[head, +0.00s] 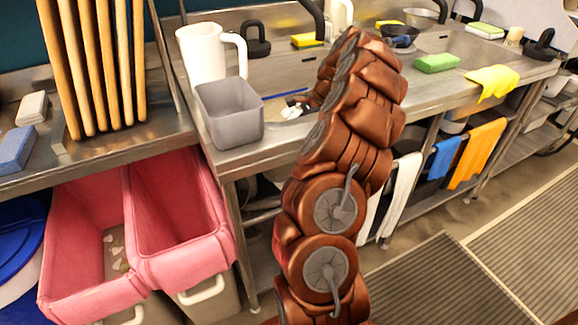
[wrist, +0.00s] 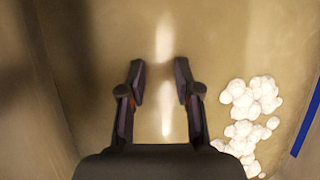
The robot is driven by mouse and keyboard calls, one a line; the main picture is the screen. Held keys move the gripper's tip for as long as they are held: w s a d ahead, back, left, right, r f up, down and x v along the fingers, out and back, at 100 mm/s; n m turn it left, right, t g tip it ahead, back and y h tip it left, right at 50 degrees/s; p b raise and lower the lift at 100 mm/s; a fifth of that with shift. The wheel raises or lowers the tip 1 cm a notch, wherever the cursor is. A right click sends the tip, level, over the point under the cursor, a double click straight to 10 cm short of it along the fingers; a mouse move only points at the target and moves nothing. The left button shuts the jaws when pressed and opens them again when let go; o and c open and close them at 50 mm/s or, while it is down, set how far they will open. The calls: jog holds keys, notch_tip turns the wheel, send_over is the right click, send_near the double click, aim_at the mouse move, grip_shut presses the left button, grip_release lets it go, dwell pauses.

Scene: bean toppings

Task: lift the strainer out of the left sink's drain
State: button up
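My gripper (wrist: 160,78) points down into a tan, metal-walled basin, the left sink (wrist: 70,35); its two dark fingers are apart with nothing between them. In the head view my gripper (head: 298,100) is a small dark part at the left sink, mostly hidden by my arm. I cannot make out the strainer or the drain in either view. A pale streak of glare runs along the basin floor between and beyond the fingers. White foam-like lumps (wrist: 250,110) lie right of the fingers; they also show in the head view (head: 290,112).
A blue strip (wrist: 307,125) runs along the sink's right side in the wrist view. A grey bin (head: 229,112) and white pitcher (head: 202,55) stand left of the sink. A green sponge (head: 436,63) and yellow cloth (head: 493,82) lie farther right on the counter.

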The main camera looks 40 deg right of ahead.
jog(key=shift+x, duration=3.85)
jog(key=shift+s, duration=0.15)
grip_shut()
